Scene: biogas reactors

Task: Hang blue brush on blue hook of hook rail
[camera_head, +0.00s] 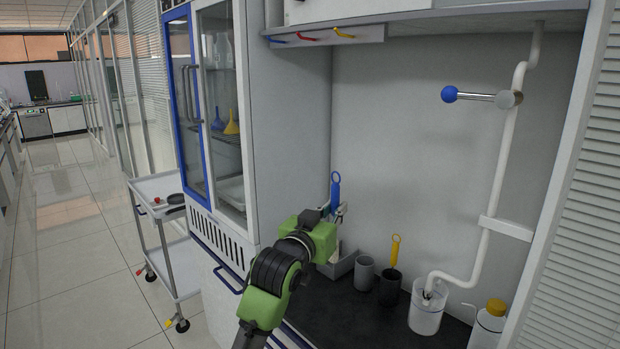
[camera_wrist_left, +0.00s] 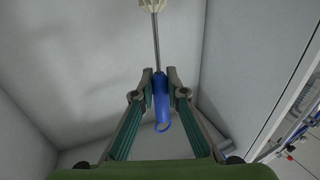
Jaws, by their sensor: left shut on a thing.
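The blue brush (camera_head: 335,195) stands roughly upright in the head view, with its ring end up and its lower part hidden by my left arm. My left gripper (camera_head: 340,211) is shut on its handle. In the left wrist view the blue handle (camera_wrist_left: 161,98) sits between the fingertips (camera_wrist_left: 160,82), with a thin metal stem and pale bristles beyond. The hook rail (camera_head: 370,36) hangs under the upper cabinet, above and apart from the brush. It carries a blue hook (camera_head: 279,41) at left, a red hook (camera_head: 309,39) and a yellow hook (camera_head: 343,33). My right gripper is not in view.
A grey cup (camera_head: 364,274) and a dark cup (camera_head: 390,288) with a yellow-handled brush (camera_head: 396,250) stand on the dark counter (camera_head: 355,315). A white pipe (camera_head: 496,190) enters a beaker (camera_head: 426,312) at right. A glass-door cabinet (camera_head: 222,120) stands at left.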

